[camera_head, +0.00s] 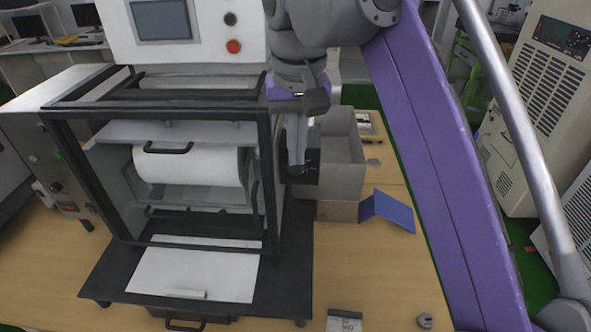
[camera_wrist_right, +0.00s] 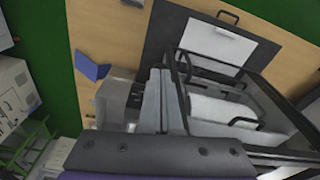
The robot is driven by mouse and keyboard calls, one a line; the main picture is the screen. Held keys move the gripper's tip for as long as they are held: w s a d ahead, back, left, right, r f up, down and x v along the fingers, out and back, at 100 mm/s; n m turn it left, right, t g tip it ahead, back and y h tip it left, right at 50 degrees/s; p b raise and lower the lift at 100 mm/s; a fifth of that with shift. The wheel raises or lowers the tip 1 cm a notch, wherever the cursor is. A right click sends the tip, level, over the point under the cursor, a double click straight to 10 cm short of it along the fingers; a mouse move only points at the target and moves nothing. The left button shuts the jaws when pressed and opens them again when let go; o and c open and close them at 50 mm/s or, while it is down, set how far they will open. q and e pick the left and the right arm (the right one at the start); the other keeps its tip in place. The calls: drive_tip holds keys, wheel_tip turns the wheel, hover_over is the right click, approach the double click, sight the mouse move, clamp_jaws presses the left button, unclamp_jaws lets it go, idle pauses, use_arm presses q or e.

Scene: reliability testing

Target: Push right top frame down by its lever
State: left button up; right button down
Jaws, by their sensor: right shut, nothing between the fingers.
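The test machine has a black-edged top frame (camera_head: 160,105) over a white cylinder (camera_head: 190,165) with a black handle (camera_head: 168,148). The frame's black bars and clear panels also show in the wrist view (camera_wrist_right: 235,77). My right gripper (camera_head: 297,172) points down just outside the machine's right side, beside the frame's right edge. It is shut and empty; its grey fingers also show in the wrist view (camera_wrist_right: 162,72), close to the frame bars. I cannot tell whether they touch. I cannot make out a lever at the right top frame. My left gripper is not in view.
A grey open box (camera_head: 342,165) stands right of the gripper, with a blue folded sheet (camera_head: 388,210) near it. A white plate (camera_head: 195,275) lies on the machine's black base. A panel with a red button (camera_head: 233,46) rises behind. The front right table is mostly clear.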

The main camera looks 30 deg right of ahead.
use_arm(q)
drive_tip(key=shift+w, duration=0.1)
use_arm(e)
drive_tip(key=shift+w, duration=0.25)
drive_tip(key=shift+f+b, duration=0.55)
drive_tip(key=shift+f, duration=0.65)
drive_tip(key=shift+s+r, duration=0.15)
drive_tip(key=shift+s, duration=0.05)
use_arm(q)
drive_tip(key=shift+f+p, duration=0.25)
drive_tip(key=shift+p, duration=0.15)
use_arm(e)
drive_tip(key=shift+s+a+r, duration=0.25)
drive_tip(key=shift+s, duration=0.4)
drive_tip(key=shift+s+a+r, duration=0.2)
drive_tip(key=shift+s+a, duration=0.05)
drive_tip(key=shift+s, duration=0.35)
drive_tip(key=shift+r, duration=0.1)
use_arm(q)
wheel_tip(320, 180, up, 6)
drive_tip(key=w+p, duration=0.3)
drive_tip(key=p, duration=0.1)
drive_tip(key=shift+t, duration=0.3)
use_arm(e)
wheel_tip(320, 180, up, 11)
drive_tip(key=shift+s+a, duration=0.2)
drive_tip(key=shift+s, duration=0.2)
